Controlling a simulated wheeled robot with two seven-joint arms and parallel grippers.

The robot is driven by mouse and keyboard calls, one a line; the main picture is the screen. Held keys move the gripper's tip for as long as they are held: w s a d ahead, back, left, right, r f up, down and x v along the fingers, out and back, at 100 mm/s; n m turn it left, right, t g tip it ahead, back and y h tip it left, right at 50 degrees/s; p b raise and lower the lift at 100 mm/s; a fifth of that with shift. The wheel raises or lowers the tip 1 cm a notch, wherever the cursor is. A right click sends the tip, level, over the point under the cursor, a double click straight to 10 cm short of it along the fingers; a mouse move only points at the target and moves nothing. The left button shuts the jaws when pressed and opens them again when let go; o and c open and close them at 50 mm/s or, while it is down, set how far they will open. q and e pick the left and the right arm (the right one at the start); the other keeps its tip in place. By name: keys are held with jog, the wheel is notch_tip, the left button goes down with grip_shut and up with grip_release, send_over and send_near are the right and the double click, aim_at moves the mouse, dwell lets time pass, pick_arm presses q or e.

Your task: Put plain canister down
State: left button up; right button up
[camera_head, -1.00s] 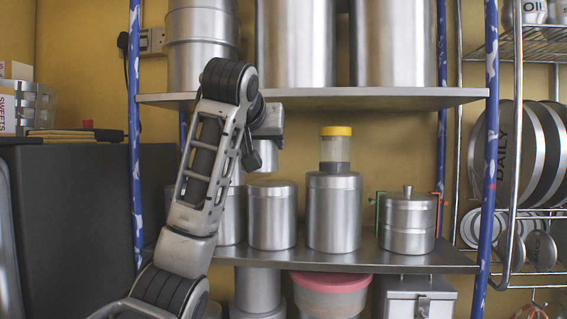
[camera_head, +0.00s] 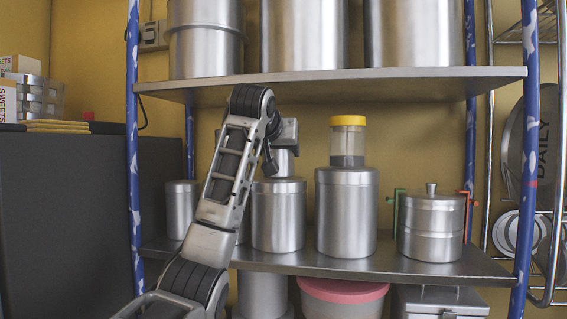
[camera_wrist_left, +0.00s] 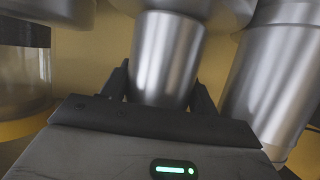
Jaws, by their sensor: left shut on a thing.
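The plain canister is a small bare steel cylinder (camera_head: 284,163). My left gripper (camera_head: 277,140) is shut on it, and the fingers sit on both sides of it in the left wrist view (camera_wrist_left: 160,88). The canister (camera_wrist_left: 168,55) looks upright, directly over the lid of a larger steel canister (camera_head: 278,218) on the middle shelf (camera_head: 400,265). I cannot tell whether its base touches that lid. My right gripper is not in view.
A wide canister (camera_head: 346,212) carrying a yellow-lidded jar (camera_head: 348,145) stands close on the right. A handled pot (camera_head: 431,225) stands further right. A small canister (camera_head: 181,208) is at left. The upper shelf (camera_head: 330,86) hangs closely above my gripper.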

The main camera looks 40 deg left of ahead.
pick_arm(q)
jog(key=shift+f, duration=0.15)
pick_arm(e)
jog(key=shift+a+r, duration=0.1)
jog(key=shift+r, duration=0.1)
pick_arm(q)
jog(key=o, duration=1.1)
jog(key=shift+o, duration=0.2)
jog(key=shift+d, duration=0.1)
jog(key=b+v, duration=0.1)
jog(key=v, duration=1.1)
jog(key=shift+b, duration=0.4)
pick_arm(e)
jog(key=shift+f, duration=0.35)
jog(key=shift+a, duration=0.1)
